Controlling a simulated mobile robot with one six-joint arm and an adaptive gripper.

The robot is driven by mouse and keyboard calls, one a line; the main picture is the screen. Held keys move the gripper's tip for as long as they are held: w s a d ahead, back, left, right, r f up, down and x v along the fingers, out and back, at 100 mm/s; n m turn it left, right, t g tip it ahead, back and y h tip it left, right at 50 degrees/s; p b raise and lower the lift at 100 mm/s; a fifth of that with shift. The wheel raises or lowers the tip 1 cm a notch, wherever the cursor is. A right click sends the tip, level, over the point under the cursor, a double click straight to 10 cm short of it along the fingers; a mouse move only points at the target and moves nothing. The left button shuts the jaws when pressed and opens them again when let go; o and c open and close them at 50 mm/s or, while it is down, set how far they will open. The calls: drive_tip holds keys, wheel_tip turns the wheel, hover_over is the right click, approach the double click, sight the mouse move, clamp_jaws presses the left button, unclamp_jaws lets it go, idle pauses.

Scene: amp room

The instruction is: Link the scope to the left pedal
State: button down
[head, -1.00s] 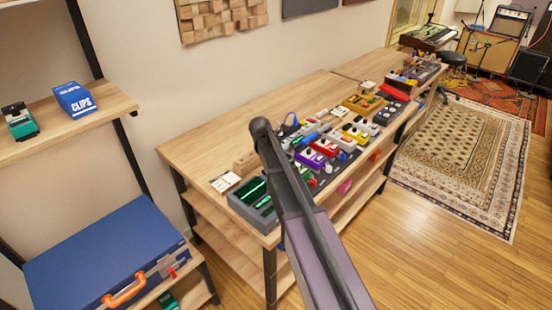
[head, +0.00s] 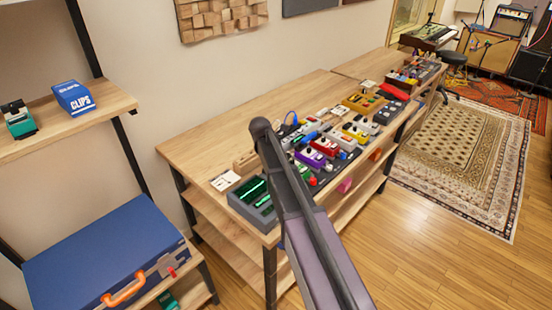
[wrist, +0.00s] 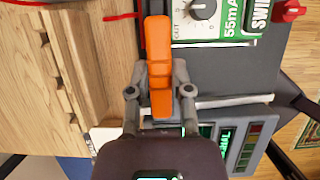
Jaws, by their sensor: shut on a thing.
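In the wrist view my gripper (wrist: 159,92) is shut on a long orange piece (wrist: 158,62), with one grey finger on each side. The orange piece reaches up beside a green-and-white pedal (wrist: 205,28) with a knob and "55mA" lettering; I cannot tell whether they touch. The scope (wrist: 262,130), a grey box with green displays, lies below and right of the fingers, partly hidden by my gripper. In the head view the scope (head: 236,203) sits at the near end of the bench. My arm hides my gripper and the green-and-white pedal there.
The wooden bench (head: 225,135) carries several coloured pedals on a dark board. A notched wooden block (wrist: 65,75) and a white card (head: 224,181) lie left of my gripper. A shelf with a blue CLIPS box (head: 74,99) and a blue case (head: 105,250) stand at left.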

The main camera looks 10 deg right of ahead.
drive_tip(key=shift+f, duration=0.15)
idle(0.5)
drive_tip(key=shift+c, duration=2.3)
unclamp_jaws()
drive_tip(key=o, duration=0.4)
drive_tip(key=shift+s, duration=0.1)
drive_tip(key=shift+r+p, duration=3.4)
drive_tip(key=shift+r, duration=0.15)
